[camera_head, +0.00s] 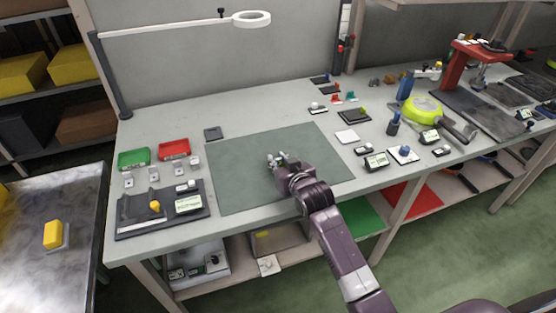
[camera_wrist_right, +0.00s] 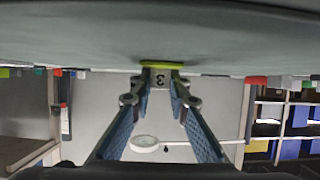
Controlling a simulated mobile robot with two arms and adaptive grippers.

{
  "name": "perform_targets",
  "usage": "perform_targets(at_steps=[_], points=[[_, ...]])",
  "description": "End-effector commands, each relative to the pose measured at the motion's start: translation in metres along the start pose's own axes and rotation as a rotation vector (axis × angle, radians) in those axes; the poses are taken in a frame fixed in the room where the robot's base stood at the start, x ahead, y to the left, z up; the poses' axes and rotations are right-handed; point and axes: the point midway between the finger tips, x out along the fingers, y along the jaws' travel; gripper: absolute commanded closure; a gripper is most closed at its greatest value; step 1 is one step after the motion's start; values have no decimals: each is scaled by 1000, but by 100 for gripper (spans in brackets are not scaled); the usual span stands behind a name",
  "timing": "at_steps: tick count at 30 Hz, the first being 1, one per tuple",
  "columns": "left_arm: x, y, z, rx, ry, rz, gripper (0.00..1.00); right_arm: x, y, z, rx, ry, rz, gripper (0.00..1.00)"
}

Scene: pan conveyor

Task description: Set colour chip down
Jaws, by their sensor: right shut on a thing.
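My right gripper (camera_head: 277,160) is low over the grey-green mat (camera_head: 235,190) on the workbench, reaching in from the front. In the right wrist view the fingers of this gripper (camera_wrist_right: 161,80) close on a small grey colour chip (camera_wrist_right: 160,79) with a "3" on it and a yellow-green edge (camera_wrist_right: 161,65). That edge is at or very near the mat surface, which fills the top of that upside-down view; I cannot tell whether it touches. The chip is too small to make out in the head view. My left gripper is not in view.
The mat around the gripper is clear. A green tray (camera_head: 133,158), a red tray (camera_head: 174,149) and a dark board (camera_head: 135,226) stand to the left. A ring lamp (camera_head: 251,19) overhangs the back.

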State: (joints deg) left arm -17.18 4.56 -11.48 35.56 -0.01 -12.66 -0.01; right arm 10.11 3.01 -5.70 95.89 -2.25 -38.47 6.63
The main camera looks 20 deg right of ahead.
Motion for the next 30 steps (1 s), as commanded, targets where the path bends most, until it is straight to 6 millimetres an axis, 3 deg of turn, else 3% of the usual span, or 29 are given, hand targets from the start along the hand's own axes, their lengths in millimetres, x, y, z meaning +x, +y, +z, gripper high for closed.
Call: perform_targets(at_steps=[9, 10, 15, 25, 30], points=[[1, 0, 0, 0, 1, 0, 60, 1, 0, 2, 0, 0, 0, 97], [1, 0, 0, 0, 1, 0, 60, 1, 0, 2, 0, 0, 0, 83], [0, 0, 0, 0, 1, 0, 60, 1, 0, 2, 0, 0, 0, 67], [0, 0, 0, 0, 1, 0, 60, -1, 0, -2, 0, 2, 0, 67], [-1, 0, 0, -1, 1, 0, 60, -19, 0, 0, 0, 1, 0, 67]])
